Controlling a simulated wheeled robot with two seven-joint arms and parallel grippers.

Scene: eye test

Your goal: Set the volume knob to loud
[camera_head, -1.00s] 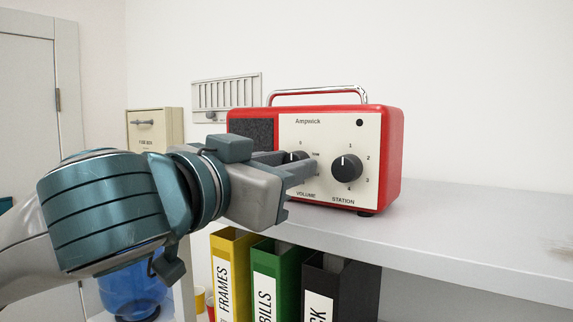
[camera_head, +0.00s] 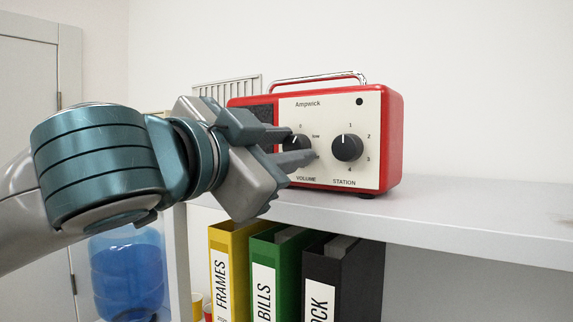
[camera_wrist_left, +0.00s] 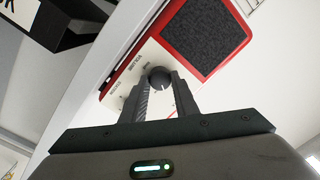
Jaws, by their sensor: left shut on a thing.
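The red radio (camera_head: 394,145) with a cream front stands on the grey shelf. Its dark round volume knob (camera_head: 298,142) is partly hidden by my left gripper (camera_head: 303,144) in the head view. A white mark on the knob points roughly up, near the printed 0; "low" is printed to the right. The loud label is hidden. In the left wrist view the volume knob (camera_wrist_left: 159,77) sits between the two fingertips, and my left gripper (camera_wrist_left: 163,84) is shut on it. The right gripper is not in view.
The station knob (camera_head: 347,147) is close to the right of the fingers. A chrome handle (camera_head: 318,78) tops the radio. The shelf (camera_head: 480,210) is clear to the right. Yellow, green and black binders stand below, and a blue water bottle (camera_head: 127,272) is at lower left.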

